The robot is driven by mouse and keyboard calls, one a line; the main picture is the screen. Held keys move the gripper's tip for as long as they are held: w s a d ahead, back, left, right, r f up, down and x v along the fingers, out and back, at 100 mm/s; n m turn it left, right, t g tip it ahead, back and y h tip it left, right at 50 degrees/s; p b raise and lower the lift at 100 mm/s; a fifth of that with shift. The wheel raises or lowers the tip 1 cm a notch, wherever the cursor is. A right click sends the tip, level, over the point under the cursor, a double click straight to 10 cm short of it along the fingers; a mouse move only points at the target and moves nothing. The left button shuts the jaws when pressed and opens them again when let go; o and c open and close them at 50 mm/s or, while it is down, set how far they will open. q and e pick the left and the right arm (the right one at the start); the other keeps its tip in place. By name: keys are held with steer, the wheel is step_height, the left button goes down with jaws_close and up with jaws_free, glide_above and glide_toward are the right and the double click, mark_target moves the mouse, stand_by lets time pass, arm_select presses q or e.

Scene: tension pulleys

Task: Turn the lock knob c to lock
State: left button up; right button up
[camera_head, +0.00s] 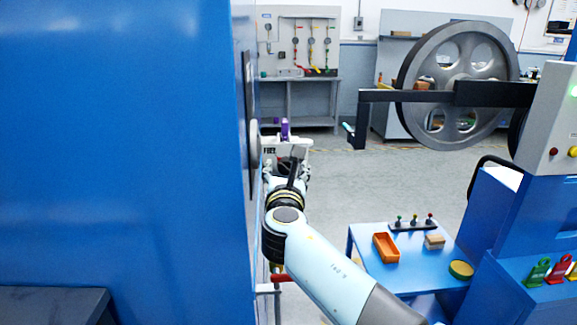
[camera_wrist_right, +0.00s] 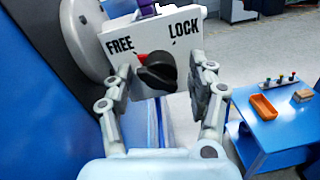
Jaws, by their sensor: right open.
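The lock knob (camera_wrist_right: 158,73) is black with a red mark on its upper left side, towards the word FREE. It sits on a white plate (camera_wrist_right: 150,35) printed FREE on the left and LOCK on the right. My right gripper (camera_wrist_right: 162,80) is open, with one finger on each side of the knob; I cannot tell whether either finger touches it. My left gripper is not in view.
A large blue panel (camera_head: 120,130) fills the left. A big spoked wheel (camera_head: 460,82) hangs at upper right with a black bar (camera_head: 415,96). A low blue table (camera_head: 408,274) holds an orange tray (camera_head: 386,247) and small items. Open floor lies between.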

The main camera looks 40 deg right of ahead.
steer(key=shift+r, duration=0.1)
steer(key=c, duration=1.1)
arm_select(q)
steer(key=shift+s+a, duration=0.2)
arm_select(e)
steer(key=shift+c, duration=0.2)
